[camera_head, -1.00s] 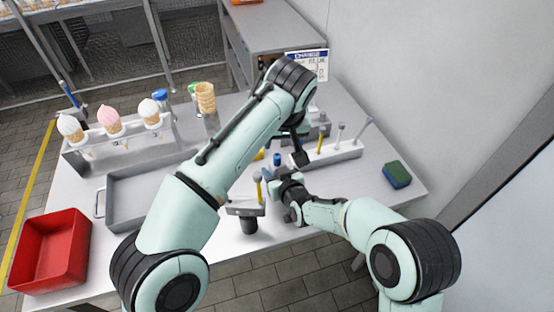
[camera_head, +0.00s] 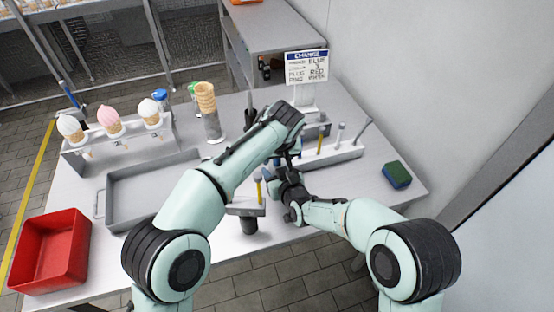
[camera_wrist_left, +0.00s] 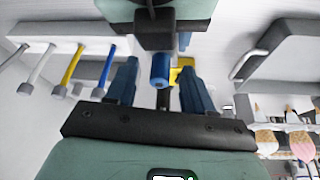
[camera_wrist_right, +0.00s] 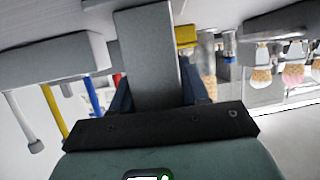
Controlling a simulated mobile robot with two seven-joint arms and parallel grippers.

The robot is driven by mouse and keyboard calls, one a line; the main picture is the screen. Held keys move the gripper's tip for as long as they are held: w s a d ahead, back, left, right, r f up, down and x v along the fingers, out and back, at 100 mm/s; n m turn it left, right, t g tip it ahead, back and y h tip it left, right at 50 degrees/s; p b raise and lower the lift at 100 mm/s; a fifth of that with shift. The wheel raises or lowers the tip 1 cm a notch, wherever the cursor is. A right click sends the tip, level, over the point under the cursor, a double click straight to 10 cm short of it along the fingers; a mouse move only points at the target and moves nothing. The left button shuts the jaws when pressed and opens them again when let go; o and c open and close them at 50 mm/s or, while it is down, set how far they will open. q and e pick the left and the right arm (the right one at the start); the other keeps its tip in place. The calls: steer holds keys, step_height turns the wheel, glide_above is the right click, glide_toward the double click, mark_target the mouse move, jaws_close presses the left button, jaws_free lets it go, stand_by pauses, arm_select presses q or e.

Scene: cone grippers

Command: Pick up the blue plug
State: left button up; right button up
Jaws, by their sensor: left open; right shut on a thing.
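The blue plug (camera_wrist_left: 160,68) is a short blue cylinder in the left wrist view. It appears at the end of a grey block (camera_wrist_right: 148,50), though the joint between them is unclear. My left gripper (camera_wrist_left: 160,78) is open, with one finger on each side of the plug; I cannot tell whether they touch it. My right gripper (camera_wrist_right: 152,92) is shut on the grey block. In the head view my left gripper (camera_head: 285,155) is just above my right gripper (camera_head: 290,185), and the plug is mostly hidden there.
A grey rack (camera_head: 340,155) with upright handles stands to the right. A sign (camera_head: 307,68) stands behind. Beside my grippers is a grey stand (camera_head: 245,208) with a yellow handle. A grey tray (camera_head: 115,212), a red bin (camera_head: 50,250) and a sponge (camera_head: 397,174) lie farther out.

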arm_select(q)
jaws_close()
steer(key=shift+r, duration=0.15)
step_height(320, 180, up, 10)
stand_by(0.6)
arm_select(e)
steer(key=o, duration=1.3)
